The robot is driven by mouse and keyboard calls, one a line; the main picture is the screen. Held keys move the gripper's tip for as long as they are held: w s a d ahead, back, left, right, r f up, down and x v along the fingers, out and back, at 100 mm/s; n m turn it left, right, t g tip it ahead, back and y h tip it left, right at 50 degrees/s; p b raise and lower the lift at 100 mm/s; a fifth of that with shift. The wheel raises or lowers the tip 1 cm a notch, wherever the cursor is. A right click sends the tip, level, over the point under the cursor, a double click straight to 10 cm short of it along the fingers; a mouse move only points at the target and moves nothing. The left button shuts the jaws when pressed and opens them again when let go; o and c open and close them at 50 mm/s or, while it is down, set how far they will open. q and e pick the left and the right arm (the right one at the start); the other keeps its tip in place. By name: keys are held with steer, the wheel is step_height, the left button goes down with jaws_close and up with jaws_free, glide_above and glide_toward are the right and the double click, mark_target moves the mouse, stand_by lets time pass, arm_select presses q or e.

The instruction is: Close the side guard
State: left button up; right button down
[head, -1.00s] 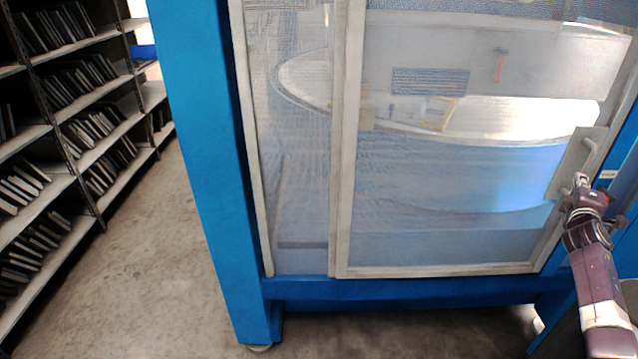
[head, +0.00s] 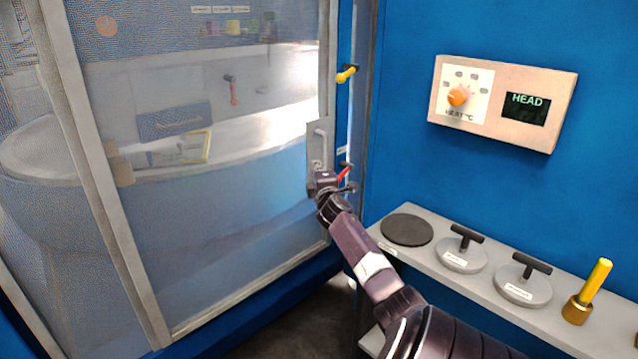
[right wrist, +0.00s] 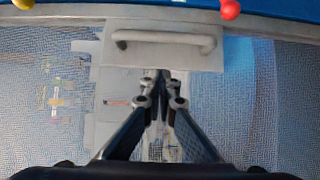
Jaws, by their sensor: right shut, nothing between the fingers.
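The side guard (head: 225,245) is a mesh panel in a pale metal frame on the blue machine, its right edge close to the blue post in the head view. Its grey handle plate (head: 314,155) bears a bar handle (head: 321,146); the handle also shows in the right wrist view (right wrist: 165,42). My right gripper (head: 322,180) is at the lower end of the plate, shut and empty. In the right wrist view its fingertips (right wrist: 160,90) are together just below the plate; contact is unclear. My left gripper is out of view.
A yellow knob (head: 347,74) and a red lever (head: 344,173) sit on the post beside the guard. A control box (head: 500,103) hangs on the blue wall. A shelf (head: 448,284) holds round dies (head: 407,230) and a yellow-handled tool (head: 590,290).

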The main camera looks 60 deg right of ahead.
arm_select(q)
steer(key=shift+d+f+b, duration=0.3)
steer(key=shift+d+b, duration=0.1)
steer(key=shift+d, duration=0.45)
arm_select(e)
steer(key=v, duration=0.8)
steer(key=shift+s+d+f, duration=0.25)
steer(key=shift+s+f, duration=0.05)
steer(key=shift+f, duration=0.05)
